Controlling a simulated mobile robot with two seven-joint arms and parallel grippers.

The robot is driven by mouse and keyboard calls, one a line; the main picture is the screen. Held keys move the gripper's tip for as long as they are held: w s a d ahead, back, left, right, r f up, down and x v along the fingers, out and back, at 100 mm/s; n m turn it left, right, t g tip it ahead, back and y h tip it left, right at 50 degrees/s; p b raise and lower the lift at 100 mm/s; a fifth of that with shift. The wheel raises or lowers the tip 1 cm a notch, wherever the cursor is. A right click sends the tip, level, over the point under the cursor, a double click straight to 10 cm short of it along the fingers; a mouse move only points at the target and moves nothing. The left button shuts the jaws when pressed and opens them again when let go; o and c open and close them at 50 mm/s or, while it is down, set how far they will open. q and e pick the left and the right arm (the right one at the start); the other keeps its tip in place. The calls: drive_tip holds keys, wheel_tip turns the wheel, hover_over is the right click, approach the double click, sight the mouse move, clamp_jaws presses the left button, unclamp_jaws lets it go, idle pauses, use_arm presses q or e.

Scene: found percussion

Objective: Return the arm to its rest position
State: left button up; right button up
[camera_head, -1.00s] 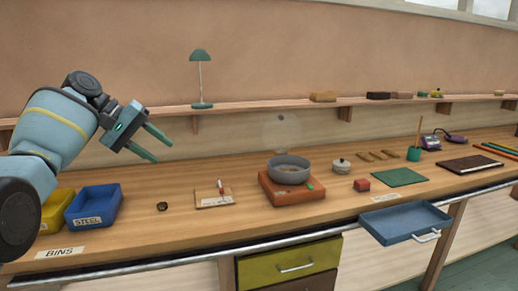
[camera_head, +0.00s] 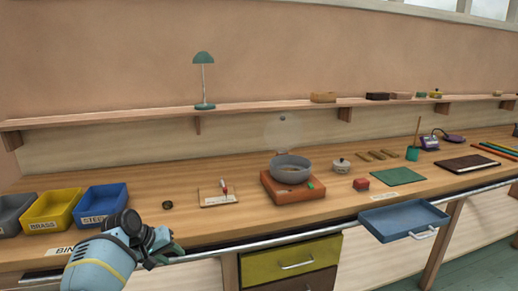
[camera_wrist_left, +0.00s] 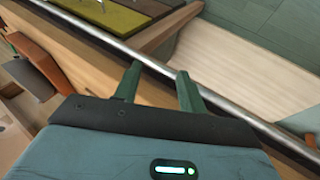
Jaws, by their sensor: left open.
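My left arm comes in from the lower left of the head view, lowered in front of the bench's front edge. My left gripper (camera_head: 172,250) is at the metal rail and mostly hidden behind my own wrist. In the left wrist view the gripper (camera_wrist_left: 158,76) shows its two green fingers apart with nothing between them. The rail (camera_wrist_left: 150,66) runs behind the fingertips in that view; I cannot tell how far off it is. My right gripper is not in view.
Grey, yellow (camera_head: 52,211) and blue (camera_head: 100,206) bins stand on the bench at the left. A grey bowl (camera_head: 289,170) sits on an orange base (camera_head: 292,191). Yellow drawer (camera_head: 290,262) fronts are below the rail.

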use_arm(q)
drive_tip(key=s+d+f+m+t+y+p, duration=0.1)
drive_tip(key=s+d+f+m+t+y, duration=0.15)
drive_tip(key=s+f, duration=2.15)
drive_tip(key=s+d+r+m, duration=0.1)
drive_tip(key=s+r, duration=0.1)
drive_tip(key=s, duration=1.1)
drive_tip(key=s+d+r+m+t+p, duration=0.1)
drive_tip(key=s+d+r+m, duration=0.1)
drive_tip(key=s, duration=1.2)
drive_tip(key=shift+s+r, duration=0.2)
drive_tip(key=shift+r, duration=0.15)
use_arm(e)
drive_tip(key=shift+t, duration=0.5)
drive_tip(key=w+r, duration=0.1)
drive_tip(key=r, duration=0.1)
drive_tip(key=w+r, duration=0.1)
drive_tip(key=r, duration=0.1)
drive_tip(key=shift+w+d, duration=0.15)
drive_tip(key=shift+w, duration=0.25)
use_arm(q)
drive_tip(key=shift+t, duration=0.25)
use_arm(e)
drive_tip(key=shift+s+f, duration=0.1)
